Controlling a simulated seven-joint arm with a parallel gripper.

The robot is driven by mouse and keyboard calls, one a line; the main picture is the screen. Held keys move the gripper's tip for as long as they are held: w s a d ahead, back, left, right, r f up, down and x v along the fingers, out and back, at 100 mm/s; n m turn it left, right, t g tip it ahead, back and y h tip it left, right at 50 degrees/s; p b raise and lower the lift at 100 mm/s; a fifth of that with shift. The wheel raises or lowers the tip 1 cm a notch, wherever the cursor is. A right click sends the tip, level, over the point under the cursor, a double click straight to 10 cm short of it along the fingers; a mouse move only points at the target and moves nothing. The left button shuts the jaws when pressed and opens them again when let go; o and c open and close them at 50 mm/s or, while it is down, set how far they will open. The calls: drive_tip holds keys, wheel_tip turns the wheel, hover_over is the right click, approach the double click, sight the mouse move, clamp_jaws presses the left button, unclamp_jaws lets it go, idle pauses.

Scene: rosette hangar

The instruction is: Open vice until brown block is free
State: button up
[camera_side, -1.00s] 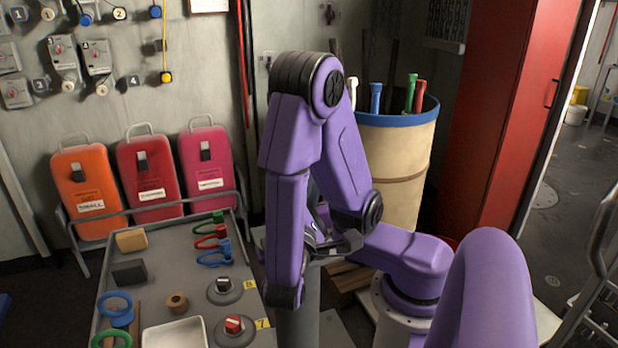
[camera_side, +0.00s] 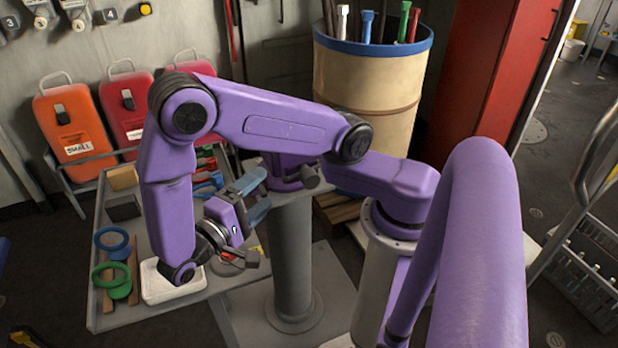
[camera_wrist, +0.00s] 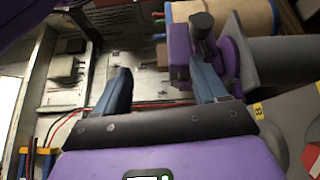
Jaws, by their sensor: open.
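A purple vice (camera_side: 290,181) with a dark knob stands on top of a grey pedestal in the side view. My arm partly covers it. In the wrist view the vice (camera_wrist: 179,58) shows beside my right-hand finger, with its dark knob (camera_wrist: 201,24) and the grey pedestal to the right. My gripper (camera_side: 256,196) is open, with blue fingers, just left of the vice. In the wrist view my gripper (camera_wrist: 163,66) has both fingers apart and nothing clearly between them. I cannot tell whether the right-hand finger touches the vice. I cannot make out the brown block in the vice.
A grey table (camera_side: 103,318) at left holds green and blue rings, a white tray (camera_side: 158,290) under my arm, and small blocks. A cream drum (camera_side: 365,85) with coloured rods stands behind. Orange and red cases (camera_side: 72,122) lean at the wall.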

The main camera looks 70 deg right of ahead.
sight(309, 179)
drive_tip(key=f+m, duration=0.1)
drive_tip(key=f, duration=0.1)
drive_tip(key=w+f+g, duration=0.1)
drive_tip(key=f, duration=0.1)
drive_tip(key=f+m+g+y, duration=0.1)
drive_tip(key=f, duration=0.1)
drive_tip(key=shift+w+f+m, duration=0.2)
drive_tip(key=shift+w+m, duration=0.1)
drive_tip(key=shift+w, duration=0.1)
drive_tip(key=shift+d+f+g, duration=0.15)
drive_tip(key=shift+f+g, duration=0.15)
drive_tip(key=shift+f, duration=0.1)
drive_tip(key=shift+y, duration=0.3)
drive_tip(key=x, duration=1.7)
drive_tip(key=shift+d+r, duration=0.1)
drive_tip(key=c, duration=0.9)
